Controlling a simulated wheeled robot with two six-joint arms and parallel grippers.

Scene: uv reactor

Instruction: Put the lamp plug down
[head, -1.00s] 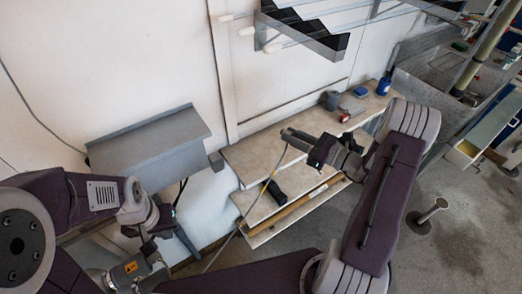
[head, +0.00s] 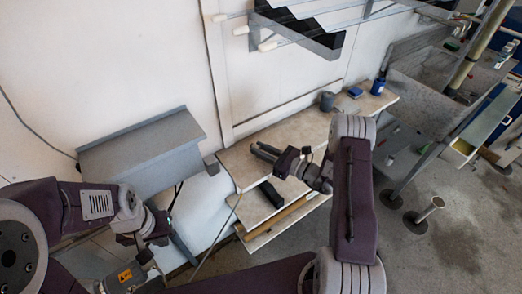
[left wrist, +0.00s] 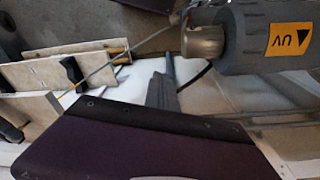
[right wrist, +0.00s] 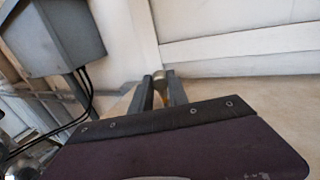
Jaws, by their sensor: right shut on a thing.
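My right gripper (head: 262,153) is over the left part of the pale bench top (head: 300,128). In the right wrist view its two grey fingers (right wrist: 158,85) are shut on the lamp plug (right wrist: 163,75), whose brassy end shows between the tips. I cannot tell whether the plug touches the bench. The UV lamp (head: 127,276), a grey cylinder with a yellow label, is at the lower left; it is large in the left wrist view (left wrist: 240,40). Its grey cable (head: 218,240) runs up towards the bench. My left gripper (left wrist: 162,88) looks shut and empty near the lamp.
A grey sloped box (head: 145,150) is on the wall left of the bench. A grey cup (head: 327,101) and a blue bottle (head: 378,86) stand at the back of the bench. Below, a black-handled tool (head: 272,194) lies on a lower shelf. A wall rack (head: 300,30) hangs above.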

